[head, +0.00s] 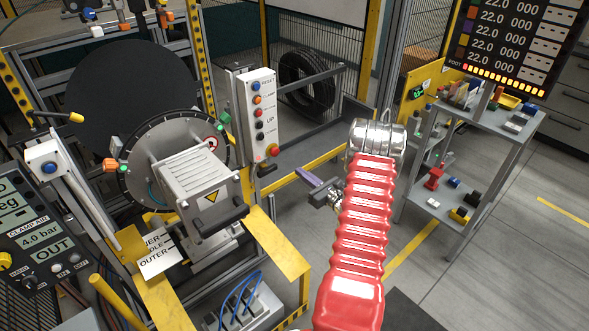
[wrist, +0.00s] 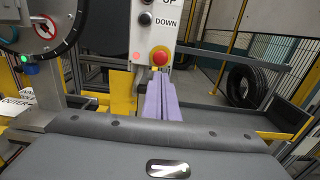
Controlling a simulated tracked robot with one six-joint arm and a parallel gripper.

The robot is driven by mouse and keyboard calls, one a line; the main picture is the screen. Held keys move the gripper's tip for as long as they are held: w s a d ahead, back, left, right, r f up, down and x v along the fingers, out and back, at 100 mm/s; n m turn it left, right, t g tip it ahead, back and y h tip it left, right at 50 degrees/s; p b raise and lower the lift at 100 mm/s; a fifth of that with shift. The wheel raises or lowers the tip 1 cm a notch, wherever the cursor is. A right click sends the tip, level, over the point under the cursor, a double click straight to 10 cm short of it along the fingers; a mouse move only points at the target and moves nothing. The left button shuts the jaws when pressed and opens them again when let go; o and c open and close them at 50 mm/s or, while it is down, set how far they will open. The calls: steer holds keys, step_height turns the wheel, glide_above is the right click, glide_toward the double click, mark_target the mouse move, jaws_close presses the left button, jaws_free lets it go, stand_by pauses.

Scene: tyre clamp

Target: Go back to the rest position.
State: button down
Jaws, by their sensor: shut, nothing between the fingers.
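My gripper (head: 309,179) has purple fingers and shows left of my red sleeved arm in the head view. It points toward the tyre clamp machine and stands apart from it, in the open gap right of the yellow frame. In the wrist view the gripper's purple fingers (wrist: 162,98) lie side by side, shut and empty. Behind them is the control box (wrist: 152,35) with a red emergency button (wrist: 159,56). The same control box (head: 259,112) stands left of my gripper in the head view.
The clamp machine (head: 195,175) with its dark disc fills the left. Yellow rails (head: 278,245) stand low in front. A grey shelf cart (head: 470,130) with small parts stands right of my arm. Floor at the far right is clear.

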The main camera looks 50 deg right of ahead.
steer(key=shift+s+a, duration=0.1)
steer(key=shift+s, duration=0.7)
